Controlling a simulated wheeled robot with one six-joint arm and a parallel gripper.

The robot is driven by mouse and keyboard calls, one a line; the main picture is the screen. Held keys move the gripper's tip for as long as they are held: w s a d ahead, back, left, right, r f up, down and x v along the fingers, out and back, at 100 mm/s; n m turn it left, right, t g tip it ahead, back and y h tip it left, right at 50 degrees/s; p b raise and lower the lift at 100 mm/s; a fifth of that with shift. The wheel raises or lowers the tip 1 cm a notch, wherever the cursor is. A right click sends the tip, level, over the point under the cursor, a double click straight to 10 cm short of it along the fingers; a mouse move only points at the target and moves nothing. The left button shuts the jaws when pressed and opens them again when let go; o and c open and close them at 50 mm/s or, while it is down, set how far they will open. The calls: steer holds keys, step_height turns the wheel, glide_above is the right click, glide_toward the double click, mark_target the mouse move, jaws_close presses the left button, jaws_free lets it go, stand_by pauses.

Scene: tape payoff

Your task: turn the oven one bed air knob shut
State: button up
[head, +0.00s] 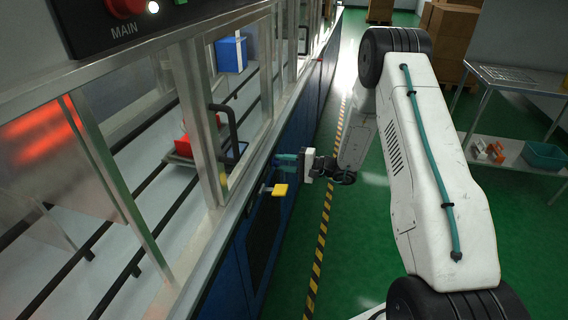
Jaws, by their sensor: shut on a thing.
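My gripper (279,160) has teal fingers and reaches left to the blue front panel of the oven line (240,262), just below its metal rim. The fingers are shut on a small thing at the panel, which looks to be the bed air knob. The fingers hide it almost fully, so I cannot tell how far it is turned. A yellow handle (280,190) sticks out of the same panel just below and nearer than the fingers, apart from them.
Glazed doors with a dark handle (231,125) stand above the panel. Inside are a red item (183,146) on a tray and a blue box (231,54). A steel table (515,78) stands at right, cartons (455,30) at the back. Green floor between is clear.

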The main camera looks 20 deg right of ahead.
stand_by(0.4)
steer(key=o, duration=1)
steer(key=shift+c, duration=0.2)
steer(key=v, duration=0.8)
steer(key=shift+f, duration=0.1)
